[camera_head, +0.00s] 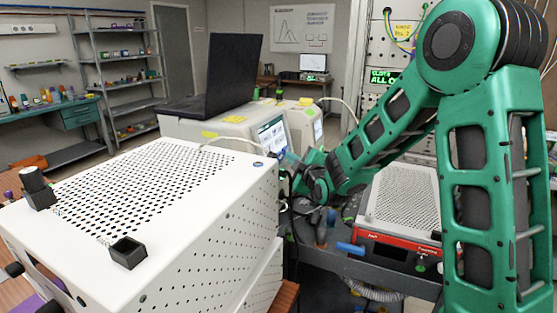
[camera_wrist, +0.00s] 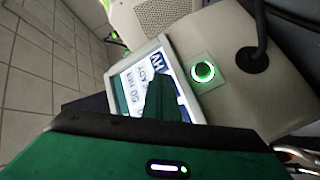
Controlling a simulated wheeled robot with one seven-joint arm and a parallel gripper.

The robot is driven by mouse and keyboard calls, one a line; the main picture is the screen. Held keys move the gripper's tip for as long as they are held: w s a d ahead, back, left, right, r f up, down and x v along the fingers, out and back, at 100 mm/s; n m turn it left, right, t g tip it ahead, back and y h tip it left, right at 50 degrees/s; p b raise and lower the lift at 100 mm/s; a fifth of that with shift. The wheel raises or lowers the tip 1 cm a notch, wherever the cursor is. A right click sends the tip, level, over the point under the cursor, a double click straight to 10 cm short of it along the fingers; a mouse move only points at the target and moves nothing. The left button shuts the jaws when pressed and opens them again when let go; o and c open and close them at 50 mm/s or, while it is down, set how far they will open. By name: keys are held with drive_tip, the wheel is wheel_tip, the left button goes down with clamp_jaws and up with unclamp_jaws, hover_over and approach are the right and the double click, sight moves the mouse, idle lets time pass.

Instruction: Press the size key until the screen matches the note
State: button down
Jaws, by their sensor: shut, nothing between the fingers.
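The screen (camera_head: 271,135) sits on the front of a beige instrument (camera_head: 232,122), left of my arm. In the wrist view the screen (camera_wrist: 133,84) appears turned on its side, with blue and white areas and text that seems to read "50 nm". My gripper (camera_head: 284,158) is shut and empty, its green fingertips (camera_wrist: 160,84) in front of the screen and covering part of it. I cannot tell whether they touch it. The size key is not clearly distinguishable. A yellow note with small writing (camera_head: 405,29) hangs at the upper right; its text is not surely legible.
A green-ringed round button (camera_wrist: 203,72) is beside the screen. A large white perforated case (camera_head: 150,190) fills the left foreground. A black laptop (camera_head: 228,78) stands on the beige instrument. A red-fronted unit (camera_head: 400,245) lies below my arm. A dark cable (camera_wrist: 258,35) runs near the button.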

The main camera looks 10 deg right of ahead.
idle(0.7)
drive_tip(key=shift+w+a, duration=0.15)
drive_tip(key=shift+a, duration=0.2)
drive_tip(key=shift+w+a+f, duration=0.25)
drive_tip(key=shift+w+a, duration=0.2)
drive_tip(key=shift+a, duration=0.25)
idle(1.2)
drive_tip(key=shift+d, duration=0.1)
drive_tip(key=shift+s+d+r, duration=0.2)
drive_tip(key=shift+s+d, duration=0.15)
drive_tip(key=shift+d, duration=0.1)
drive_tip(key=shift+s+d+r, duration=0.15)
drive_tip(key=shift+s+d, duration=0.2)
drive_tip(key=shift+d, duration=0.1)
drive_tip(key=shift+s+d+r, duration=0.2)
drive_tip(key=shift+s+d, duration=0.3)
drive_tip(key=shift+d, duration=0.15)
drive_tip(key=shift+s+d+r, duration=0.25)
drive_tip(key=shift+s+d, duration=0.2)
drive_tip(key=shift+d, duration=0.2)
drive_tip(key=shift+s+d+r, duration=0.2)
drive_tip(key=shift+s+d, duration=0.3)
drive_tip(key=shift+d, duration=0.15)
